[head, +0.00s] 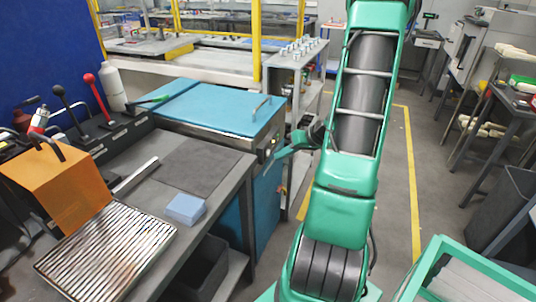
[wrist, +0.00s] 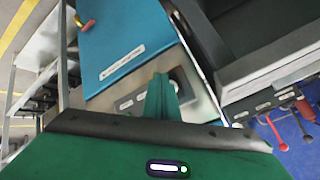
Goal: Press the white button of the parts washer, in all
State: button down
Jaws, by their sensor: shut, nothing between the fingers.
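The parts washer (head: 215,105) is a blue-lidded cabinet with a grey control strip along its upper front edge. My gripper (head: 272,157) is shut and empty, with its fingertips at or very near that strip; I cannot tell whether they touch. The fingers cover part of this plate.
A workbench (head: 225,173) with a blue block (head: 185,208), an orange box (head: 62,187) and a ribbed tray (head: 105,250) stands at left. An orange-red handle (wrist: 85,22) sticks out of the washer's front. A grey shelf cart (head: 298,62) stands behind.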

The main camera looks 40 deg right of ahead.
jog(key=shift+s+d, duration=0.3)
jog(key=shift+s, duration=0.4)
jog(key=shift+s+d, duration=0.25)
jog(key=shift+s, duration=0.4)
jog(key=shift+s+d, duration=0.3)
jog(key=shift+s, duration=0.4)
jog(key=s+a+r+m+g+h, duration=0.1)
jog(key=s+a+r+g, duration=0.3)
jog(key=s+a+r, duration=0.3)
jog(key=s+a+r+m+g+h, duration=0.1)
jog(key=s+a+r+g, duration=0.3)
jog(key=s+a+r, duration=0.3)
jog(key=s+a, duration=0.4)
jog(key=a, duration=0.3)
jog(key=shift+s+r+g, duration=0.15)
jog(key=shift+s+g, duration=0.1)
jog(key=shift+g, duration=0.05)
jog(key=shift+s+d, duration=0.1)
